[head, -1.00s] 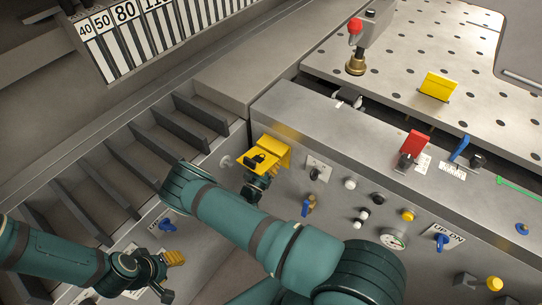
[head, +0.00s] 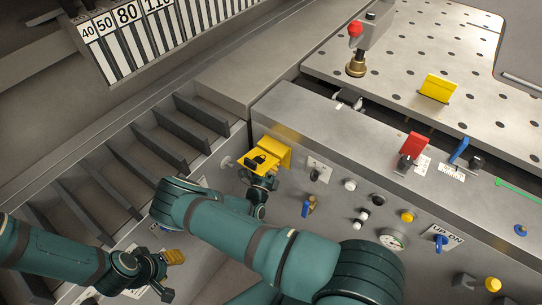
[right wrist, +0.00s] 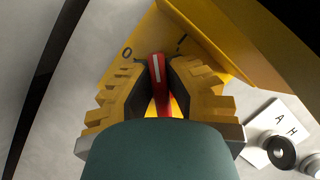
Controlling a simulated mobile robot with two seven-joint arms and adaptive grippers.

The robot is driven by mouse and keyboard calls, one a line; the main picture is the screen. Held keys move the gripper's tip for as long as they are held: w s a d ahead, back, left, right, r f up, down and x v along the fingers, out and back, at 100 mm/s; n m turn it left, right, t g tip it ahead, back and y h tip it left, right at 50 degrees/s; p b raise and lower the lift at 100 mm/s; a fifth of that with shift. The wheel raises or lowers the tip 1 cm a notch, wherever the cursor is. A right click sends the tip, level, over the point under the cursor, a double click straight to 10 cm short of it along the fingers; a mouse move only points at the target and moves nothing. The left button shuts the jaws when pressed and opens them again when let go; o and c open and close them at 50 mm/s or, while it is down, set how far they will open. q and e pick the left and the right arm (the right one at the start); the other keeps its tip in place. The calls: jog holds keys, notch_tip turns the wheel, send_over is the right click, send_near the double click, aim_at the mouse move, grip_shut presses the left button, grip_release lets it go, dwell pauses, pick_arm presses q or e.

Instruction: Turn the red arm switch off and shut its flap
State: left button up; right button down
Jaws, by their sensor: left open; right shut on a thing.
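The red arm switch (right wrist: 156,68) is a red handle with a white line, on a yellow plate (right wrist: 118,75) marked O and I. Its line points up between the two marks in the right wrist view. My right gripper (right wrist: 158,85) is shut on the handle, one ridged yellow finger on each side. The yellow flap (right wrist: 208,35) stands open beside the plate. In the head view the yellow switch unit (head: 277,152) is on the front panel, and my right gripper (head: 261,170) hides the handle. My left gripper (head: 170,262) is open and empty, low at the left.
The front panel has several knobs and buttons, a gauge (head: 393,239) and a blue UP DN switch (head: 440,241). A red flap (head: 412,145) stands on top of the console.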

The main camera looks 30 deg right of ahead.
jog(key=n+y+p, duration=0.1)
jog(key=n, duration=0.2)
jog(key=n+y+p, duration=0.1)
jog(key=n, duration=0.2)
jog(key=shift+w, duration=0.1)
jog(key=shift+f+n+g+y+p, duration=0.1)
jog(key=shift+n+g+y+p, duration=0.35)
jog(key=shift+n, duration=1.05)
jog(key=c, duration=1)
grip_release()
jog(key=shift+f, duration=0.15)
